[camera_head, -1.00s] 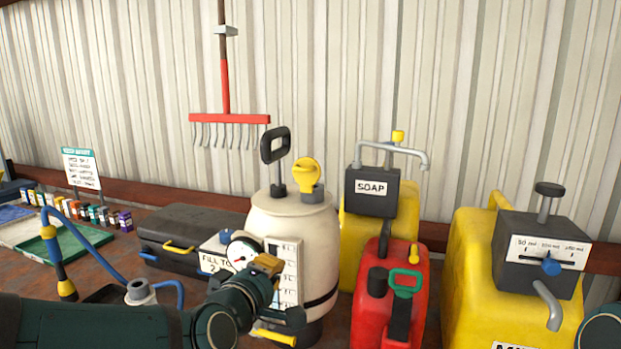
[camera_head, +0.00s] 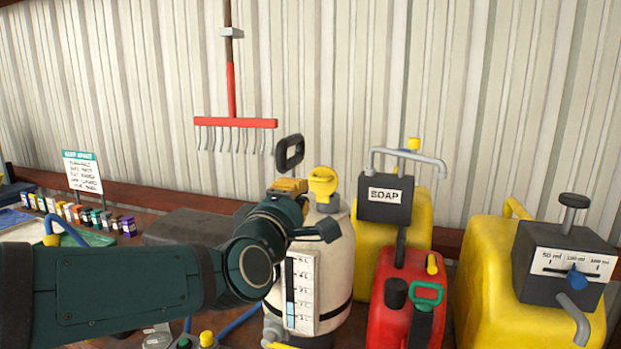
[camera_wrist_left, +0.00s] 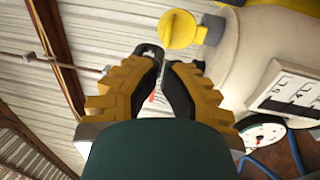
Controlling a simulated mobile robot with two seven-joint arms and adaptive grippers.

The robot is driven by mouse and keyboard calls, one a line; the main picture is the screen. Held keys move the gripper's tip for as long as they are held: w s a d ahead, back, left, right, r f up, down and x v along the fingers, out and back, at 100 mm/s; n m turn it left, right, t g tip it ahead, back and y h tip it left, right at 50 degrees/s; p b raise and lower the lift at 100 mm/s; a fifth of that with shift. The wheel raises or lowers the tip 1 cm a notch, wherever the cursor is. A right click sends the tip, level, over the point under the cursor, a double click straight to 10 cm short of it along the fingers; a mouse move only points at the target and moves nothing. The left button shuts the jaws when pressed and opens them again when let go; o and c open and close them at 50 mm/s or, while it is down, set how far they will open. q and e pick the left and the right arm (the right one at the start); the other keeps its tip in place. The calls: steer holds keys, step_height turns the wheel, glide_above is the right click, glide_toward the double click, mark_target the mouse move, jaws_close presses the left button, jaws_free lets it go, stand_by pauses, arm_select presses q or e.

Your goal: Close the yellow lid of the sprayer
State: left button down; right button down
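The cream sprayer tank (camera_head: 338,250) stands on the bench, partly hidden behind my left arm. Its yellow lid (camera_head: 323,183) is tipped up, open, on top of the tank, right of the black pump handle (camera_head: 289,153). The lid also shows as a yellow disc in the left wrist view (camera_wrist_left: 178,30), right of and beyond the fingertips. My left gripper (camera_head: 290,186) is just left of the lid, near the pump handle. Its two fingers (camera_wrist_left: 168,68) are apart with nothing held between them; the handle shows beyond the gap. My right gripper is out of view.
Right of the sprayer stand a yellow soap container (camera_head: 408,225), a red can (camera_head: 405,300) and another yellow container (camera_head: 490,270) with a dispenser. A dark case (camera_head: 185,227) lies behind my left arm. The corrugated wall holds a hanging red rake (camera_head: 235,122).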

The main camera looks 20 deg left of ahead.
mark_target(319, 169)
arm_select(q)
steer(key=w, duration=0.4)
steer(key=w+p, duration=0.1)
steer(key=w, duration=0.2)
steer(key=shift+d+r, duration=0.15)
steer(key=shift+r, duration=0.2)
